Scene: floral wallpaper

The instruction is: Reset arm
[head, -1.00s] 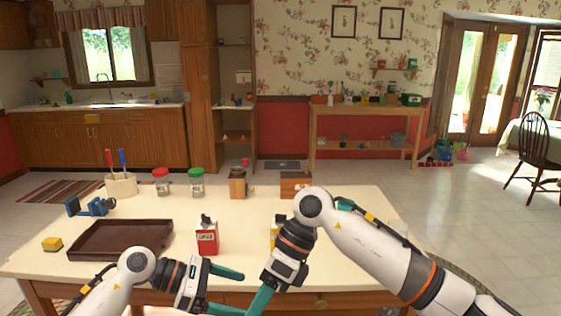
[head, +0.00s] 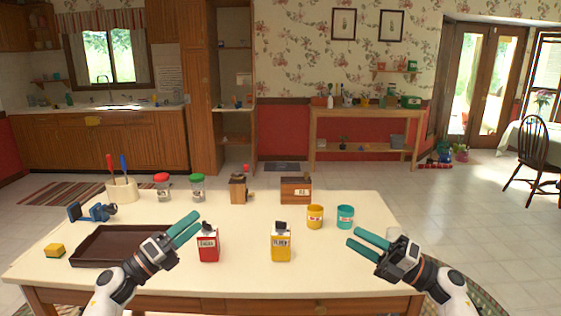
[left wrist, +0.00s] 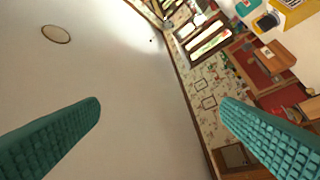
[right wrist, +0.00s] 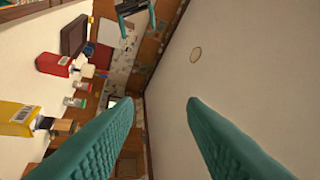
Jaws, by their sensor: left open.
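My left gripper (head: 183,230) is over the table's left half, above the right end of the brown tray and left of the red container. Its teal fingers point up and right. In the left wrist view the fingers (left wrist: 165,135) are wide apart with nothing between them. My right gripper (head: 361,242) is over the table's right side, right of the yellow container, its fingers pointing up and left. In the right wrist view its fingers (right wrist: 160,105) are apart and empty.
On the cream table (head: 240,278) stand a red container (head: 208,247), a yellow container (head: 281,246), a yellow cup (head: 315,217), a teal cup (head: 345,217) and a dark brown tray (head: 95,250). Jars and wooden boxes line the back. The front middle is clear.

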